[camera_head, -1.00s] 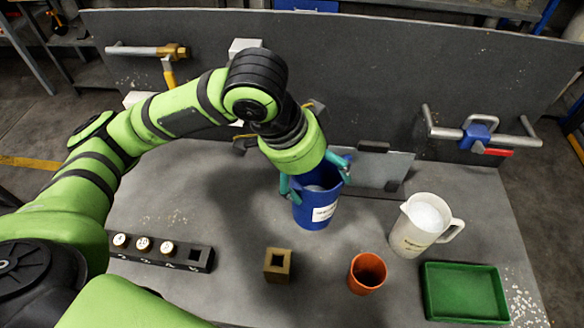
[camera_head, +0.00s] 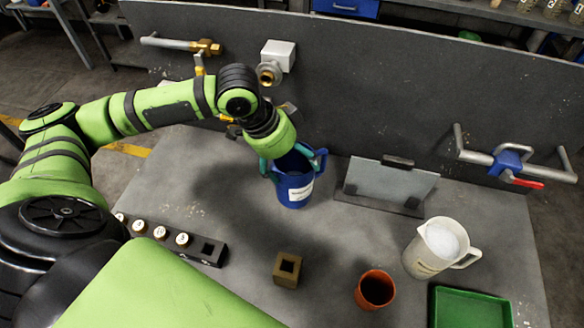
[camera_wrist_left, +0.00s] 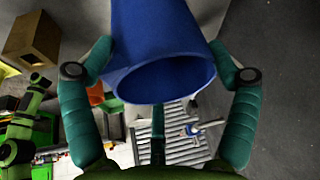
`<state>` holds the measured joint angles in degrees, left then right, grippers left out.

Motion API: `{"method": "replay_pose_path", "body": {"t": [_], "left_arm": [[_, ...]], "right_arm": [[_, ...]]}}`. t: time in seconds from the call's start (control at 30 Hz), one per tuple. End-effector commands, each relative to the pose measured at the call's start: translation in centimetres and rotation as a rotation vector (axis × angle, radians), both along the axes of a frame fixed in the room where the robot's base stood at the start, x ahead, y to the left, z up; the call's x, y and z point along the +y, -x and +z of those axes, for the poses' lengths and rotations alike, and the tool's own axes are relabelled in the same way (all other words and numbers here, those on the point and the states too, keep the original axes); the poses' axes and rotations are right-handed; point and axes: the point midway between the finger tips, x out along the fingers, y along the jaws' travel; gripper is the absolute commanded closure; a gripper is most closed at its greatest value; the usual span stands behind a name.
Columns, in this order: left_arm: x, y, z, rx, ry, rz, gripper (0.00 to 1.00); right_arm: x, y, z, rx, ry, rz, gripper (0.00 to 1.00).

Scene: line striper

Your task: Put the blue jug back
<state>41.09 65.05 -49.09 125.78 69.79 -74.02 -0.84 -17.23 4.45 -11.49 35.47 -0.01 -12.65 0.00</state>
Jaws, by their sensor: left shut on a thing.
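The blue jug (camera_head: 294,190), with a white label, is at the middle of the grey table in the head view, roughly upright. My left gripper (camera_head: 293,163) is shut on it near its top, teal fingers at either side. In the left wrist view the jug (camera_wrist_left: 165,50) shows close up with its dark round opening towards the camera, between the two fingers (camera_wrist_left: 160,62). Whether the jug's base touches the table is hard to tell. My right gripper is not in view.
A grey plate on a stand (camera_head: 388,187) is right of the jug. A white jug (camera_head: 425,255), an orange cup (camera_head: 375,290), a green tray (camera_head: 470,310) and a brown block with a square hole (camera_head: 287,270) stand nearer. A holder with bottles (camera_head: 205,250) is at left. A panel with pipes (camera_head: 370,90) closes the back.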

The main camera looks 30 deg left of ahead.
Motion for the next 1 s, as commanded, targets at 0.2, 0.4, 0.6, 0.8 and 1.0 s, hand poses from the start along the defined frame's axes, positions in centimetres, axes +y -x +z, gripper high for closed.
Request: {"method": "replay_pose_path", "body": {"t": [0.2, 0.4, 0.6, 0.8, 1.0], "left_arm": [[-0.1, 0.0, -2.8, 0.003, 0.002, 0.0, 0.71], [-0.1, -0.1, -3.8, -0.002, 0.002, -0.001, 0.71], [-0.1, 0.0, -3.9, -0.002, 0.002, 0.0, 0.71], [0.0, 0.0, -4.1, 0.002, 0.0, 0.001, 0.0], [0.0, 0.0, -4.1, 0.002, 0.001, 0.0, 0.0]], "right_arm": [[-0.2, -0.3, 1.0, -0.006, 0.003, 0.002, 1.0], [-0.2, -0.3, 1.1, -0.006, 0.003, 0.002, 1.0], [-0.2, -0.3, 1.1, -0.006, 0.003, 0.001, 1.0], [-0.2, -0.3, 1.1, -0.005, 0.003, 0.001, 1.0], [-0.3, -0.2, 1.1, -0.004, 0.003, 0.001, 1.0]]}}
